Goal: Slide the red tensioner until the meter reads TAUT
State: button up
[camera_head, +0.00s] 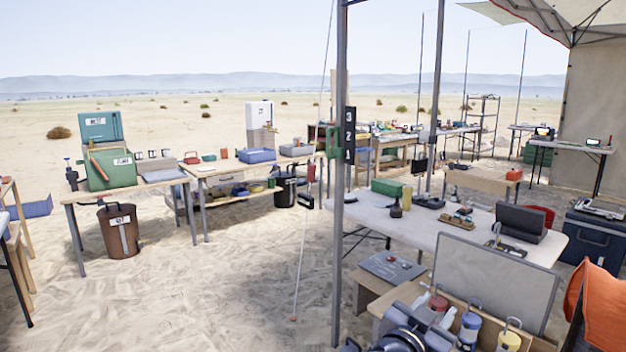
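A thin pale guy rope (301,250) slants from the top of the view down to a small reddish anchor (293,318) in the sand. A small red piece (311,172), which looks like the tensioner, sits partway up this rope. A small dark box (306,200) hangs just below it and may be the meter. No reading can be made out at this size. My gripper is not recognisable in view, and nothing is seen touching the red piece.
A grey pole (339,230) stands just right of the rope, bearing a black number sign (350,134). A white table (390,222) fills the right. A wooden table (225,167) stands behind left. Open sand (220,290) lies left of the rope.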

aim_at(312, 170)
jog(key=i+j, duration=0.2)
jog(key=i, duration=0.25)
jog(key=i+j, duration=0.2)
jog(key=i, duration=0.25)
jog(key=i+j, duration=0.2)
jog(key=i, duration=0.25)
jog(key=i+j, duration=0.25)
jog(key=i, duration=0.25)
jog(key=i+j, duration=0.2)
jog(key=i, duration=0.25)
jog(key=i+j, duration=0.2)
jog(key=i, duration=0.25)
jog(key=i+j, duration=0.2)
jog(key=i, duration=0.25)
